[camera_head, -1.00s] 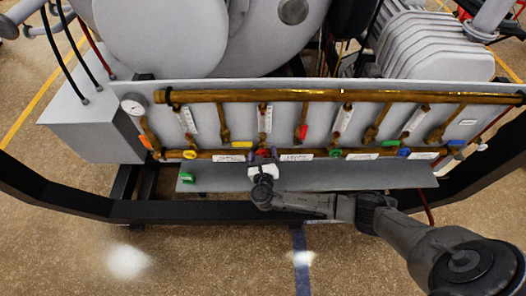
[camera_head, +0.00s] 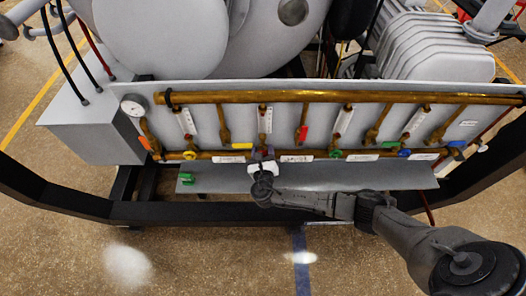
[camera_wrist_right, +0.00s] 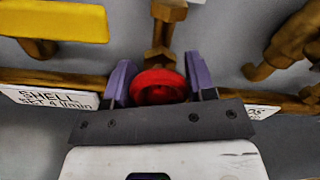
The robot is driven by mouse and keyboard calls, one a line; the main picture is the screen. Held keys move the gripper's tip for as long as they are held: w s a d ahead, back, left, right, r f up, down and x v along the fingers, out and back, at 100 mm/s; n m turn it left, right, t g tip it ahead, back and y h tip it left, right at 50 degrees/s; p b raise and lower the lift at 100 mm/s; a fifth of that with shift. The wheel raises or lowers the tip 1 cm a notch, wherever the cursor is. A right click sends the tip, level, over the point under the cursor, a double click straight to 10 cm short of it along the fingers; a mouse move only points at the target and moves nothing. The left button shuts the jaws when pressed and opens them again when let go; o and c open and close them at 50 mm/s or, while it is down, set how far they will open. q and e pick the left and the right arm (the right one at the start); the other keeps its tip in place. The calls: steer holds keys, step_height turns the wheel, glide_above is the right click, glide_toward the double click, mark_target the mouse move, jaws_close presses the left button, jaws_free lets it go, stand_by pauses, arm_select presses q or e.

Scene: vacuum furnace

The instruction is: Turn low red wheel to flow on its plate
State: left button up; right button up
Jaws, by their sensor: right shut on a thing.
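The low red wheel (camera_wrist_right: 158,87) sits on the lower brass pipe below a brass valve stem in the right wrist view. My right gripper (camera_head: 262,155) reaches the lower pipe from the front in the head view and covers most of the wheel there. In the wrist view its two purple fingers (camera_wrist_right: 160,80) stand on either side of the wheel's rim, shut on it. A white plate (camera_wrist_right: 48,98) reading "SHELL" and a set flow in l/min lies left of the wheel. Another plate (camera_wrist_right: 262,112) is partly hidden behind the gripper at right. My left gripper is not in view.
A yellow handle (camera_head: 242,146) is close at upper left of the gripper. A red handle (camera_head: 303,132), a green wheel (camera_head: 336,154) and a blue wheel (camera_head: 404,153) are to the right. A grey ledge (camera_head: 330,178) runs below the pipe. Open floor lies in front.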

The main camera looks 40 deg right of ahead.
steer(key=shift+c, duration=0.7)
